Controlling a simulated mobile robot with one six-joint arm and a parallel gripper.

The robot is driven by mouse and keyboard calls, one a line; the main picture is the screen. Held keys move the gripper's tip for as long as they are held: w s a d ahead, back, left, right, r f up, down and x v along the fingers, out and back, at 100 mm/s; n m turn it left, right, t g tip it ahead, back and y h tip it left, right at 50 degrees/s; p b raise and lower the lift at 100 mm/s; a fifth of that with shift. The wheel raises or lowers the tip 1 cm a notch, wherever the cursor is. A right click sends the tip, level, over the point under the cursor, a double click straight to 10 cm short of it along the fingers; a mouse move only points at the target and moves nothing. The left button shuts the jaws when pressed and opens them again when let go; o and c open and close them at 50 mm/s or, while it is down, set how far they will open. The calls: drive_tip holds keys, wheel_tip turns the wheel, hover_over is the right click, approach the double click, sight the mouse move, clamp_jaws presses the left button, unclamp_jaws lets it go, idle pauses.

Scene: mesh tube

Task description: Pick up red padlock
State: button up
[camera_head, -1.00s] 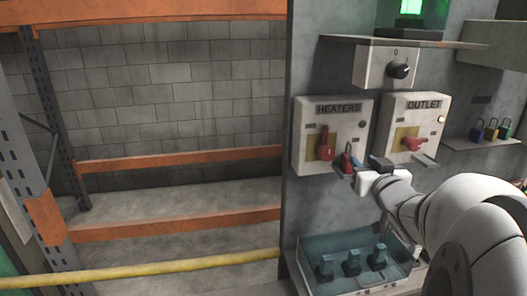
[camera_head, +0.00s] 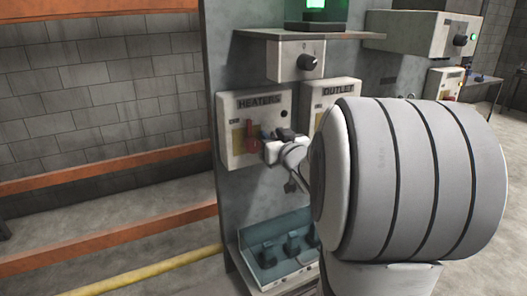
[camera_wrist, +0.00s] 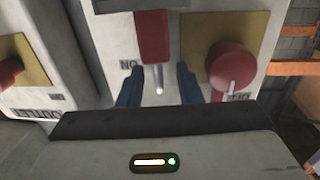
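The red padlock (camera_wrist: 153,35) is at the top middle of the wrist view as a red block with a silver shackle (camera_wrist: 158,88) below it. My gripper (camera_wrist: 160,88) is open, with one blue finger on each side of the shackle and visible gaps between. Contact cannot be told. In the head view my gripper (camera_head: 272,136) is at the right side of the HEATERS box (camera_head: 235,110). The padlock cannot be made out clearly there. The red HEATERS handle (camera_head: 252,135) stands upright; it shows in the wrist view as a round red knob (camera_wrist: 230,62).
The OUTLET box (camera_head: 322,92) stands to the right, partly hidden by my arm. A shelf (camera_head: 300,35) and a knob box (camera_head: 295,62) are above. A teal tray (camera_head: 250,240) is below. Orange rack beams (camera_head: 110,160) are at left.

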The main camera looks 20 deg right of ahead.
drive_tip(key=shift+c, duration=0.4)
clamp_jaws()
drive_tip(key=shift+r, duration=0.1)
